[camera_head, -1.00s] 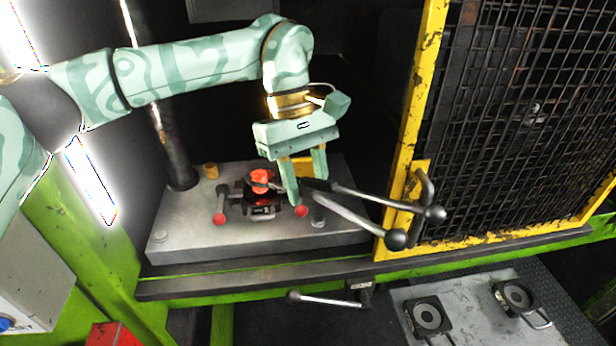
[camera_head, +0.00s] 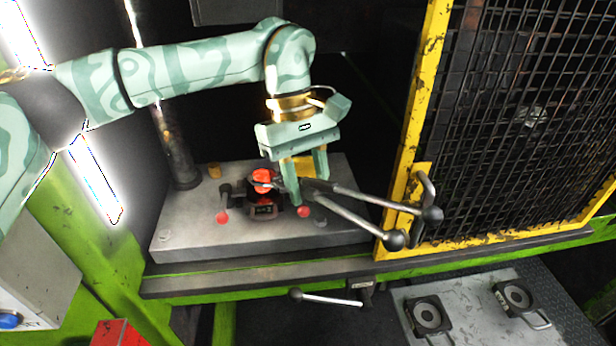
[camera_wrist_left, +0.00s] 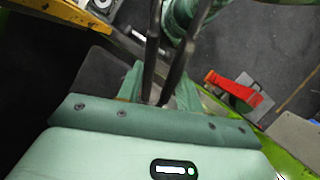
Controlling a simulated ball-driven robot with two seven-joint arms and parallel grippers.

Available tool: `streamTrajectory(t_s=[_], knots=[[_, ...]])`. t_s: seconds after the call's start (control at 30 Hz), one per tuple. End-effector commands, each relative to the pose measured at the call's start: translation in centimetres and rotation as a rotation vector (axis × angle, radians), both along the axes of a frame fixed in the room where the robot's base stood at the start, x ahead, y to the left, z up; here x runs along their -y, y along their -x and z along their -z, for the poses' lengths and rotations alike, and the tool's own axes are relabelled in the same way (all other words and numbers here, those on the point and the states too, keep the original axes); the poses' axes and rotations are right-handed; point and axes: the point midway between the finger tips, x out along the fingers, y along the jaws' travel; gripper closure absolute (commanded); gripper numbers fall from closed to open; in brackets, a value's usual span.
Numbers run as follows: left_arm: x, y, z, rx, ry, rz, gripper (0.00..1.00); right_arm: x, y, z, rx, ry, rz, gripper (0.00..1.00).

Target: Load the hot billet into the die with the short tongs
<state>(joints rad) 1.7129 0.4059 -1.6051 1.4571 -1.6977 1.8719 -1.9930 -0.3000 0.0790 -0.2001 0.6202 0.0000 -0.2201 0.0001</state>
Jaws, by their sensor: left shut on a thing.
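The hot billet (camera_head: 263,175) glows orange in the head view, over the dark die (camera_head: 266,207) on the grey press bed. A dark jaw of the tongs crosses the billet. I cannot tell whether the billet's lower end is inside the die or just above it. My left gripper (camera_head: 307,188) is shut on the short tongs (camera_head: 350,217), just right of the die. The two tong handles spread toward the lower right and end in round knobs. In the left wrist view, the tongs (camera_wrist_left: 153,50) run up from between the fingers. My right gripper does not show.
A yellow-framed mesh guard (camera_head: 408,150) with a handle stands to the right, close to the tong knobs. A lever (camera_head: 330,299) sticks out below the front rail. A plate with two ring-shaped blocks (camera_head: 427,315) lies at lower right. A steel column (camera_head: 175,150) stands behind the bed's left.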

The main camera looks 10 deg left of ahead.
Motion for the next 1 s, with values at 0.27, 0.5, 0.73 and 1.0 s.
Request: streamTrajectory(t_s=[0.27, 0.5, 0.73, 1.0], knots=[[0.00, -0.05, -0.13, 0.003, 0.002, 0.000, 1.00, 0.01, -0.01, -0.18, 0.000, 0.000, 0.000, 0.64], [0.01, -0.06, -0.05, 0.003, 0.002, 0.000, 1.00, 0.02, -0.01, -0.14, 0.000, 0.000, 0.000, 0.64], [0.00, -0.06, 0.26, 0.003, 0.002, 0.000, 1.00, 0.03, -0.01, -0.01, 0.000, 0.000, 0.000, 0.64], [0.00, -0.06, 0.65, 0.003, 0.002, 0.000, 1.00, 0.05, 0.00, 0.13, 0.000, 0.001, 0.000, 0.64]])
